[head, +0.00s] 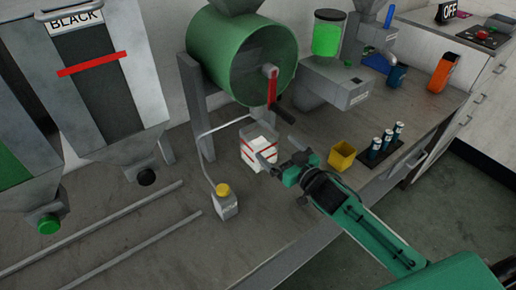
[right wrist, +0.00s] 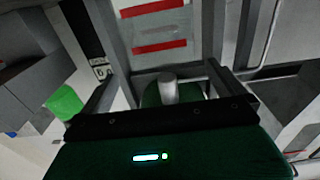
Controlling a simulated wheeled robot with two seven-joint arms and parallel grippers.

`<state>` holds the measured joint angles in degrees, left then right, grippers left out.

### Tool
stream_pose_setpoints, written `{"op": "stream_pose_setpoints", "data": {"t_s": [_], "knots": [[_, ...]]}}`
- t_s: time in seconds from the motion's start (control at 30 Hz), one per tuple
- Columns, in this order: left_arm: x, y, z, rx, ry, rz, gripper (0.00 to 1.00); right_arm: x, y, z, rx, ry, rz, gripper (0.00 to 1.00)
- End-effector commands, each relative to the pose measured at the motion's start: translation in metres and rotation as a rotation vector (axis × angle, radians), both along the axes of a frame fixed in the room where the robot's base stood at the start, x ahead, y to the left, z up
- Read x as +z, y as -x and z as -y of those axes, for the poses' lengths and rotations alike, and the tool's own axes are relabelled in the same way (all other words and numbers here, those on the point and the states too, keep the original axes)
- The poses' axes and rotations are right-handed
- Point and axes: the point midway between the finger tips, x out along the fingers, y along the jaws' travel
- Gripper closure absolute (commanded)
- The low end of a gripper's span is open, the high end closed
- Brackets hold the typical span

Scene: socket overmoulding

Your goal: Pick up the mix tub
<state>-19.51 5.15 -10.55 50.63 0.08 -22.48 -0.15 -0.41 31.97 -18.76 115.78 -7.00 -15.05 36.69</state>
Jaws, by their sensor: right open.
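The mix tub appears to be the white tub with red bands (head: 257,146), standing on the bench below the green drum in the head view. In the right wrist view the red-banded tub (right wrist: 155,32) shows beyond the fingers, near the top middle. My right gripper (head: 278,151) is open and empty, just to the right of the tub. One finger overlaps the tub's edge in the head view; I cannot tell whether it touches. My left gripper is not in view.
A green drum with a red-handled crank (head: 272,88) stands above the tub. A yellow cup (head: 342,156) and a dark rack of blue vials (head: 377,158) stand right. Two rails lie on the left bench.

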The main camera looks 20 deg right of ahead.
Motion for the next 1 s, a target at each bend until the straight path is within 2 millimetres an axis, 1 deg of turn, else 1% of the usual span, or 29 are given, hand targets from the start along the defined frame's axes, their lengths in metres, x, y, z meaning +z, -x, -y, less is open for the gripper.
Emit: {"op": "stream_pose_setpoints", "data": {"t_s": [0.03, 0.2, 0.3, 0.47, 0.6, 0.67, 0.8, 1.0], "knots": [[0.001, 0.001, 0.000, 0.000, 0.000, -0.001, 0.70, 0.002, -0.009, -0.003, 0.000, -0.001, 0.002, 0.00], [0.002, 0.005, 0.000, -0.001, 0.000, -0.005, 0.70, 0.001, -0.030, -0.011, 0.000, 0.000, 0.000, 0.00], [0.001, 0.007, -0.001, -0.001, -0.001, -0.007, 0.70, 0.001, -0.038, -0.014, 0.000, -0.001, 0.000, 0.00], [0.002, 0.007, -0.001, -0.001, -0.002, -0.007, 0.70, 0.000, -0.044, -0.017, 0.000, -0.001, -0.001, 0.00], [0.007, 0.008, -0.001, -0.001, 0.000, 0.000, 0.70, 0.001, -0.061, -0.024, -0.001, 0.000, 0.000, 0.00], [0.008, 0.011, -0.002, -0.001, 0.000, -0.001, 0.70, 0.000, -0.069, -0.028, 0.000, -0.001, 0.000, 0.00], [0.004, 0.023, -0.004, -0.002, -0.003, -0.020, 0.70, -0.002, -0.084, -0.033, -0.001, 0.000, -0.001, 0.00], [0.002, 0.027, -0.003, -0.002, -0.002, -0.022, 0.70, -0.003, -0.088, -0.035, 0.000, 0.000, -0.002, 0.00]]}}
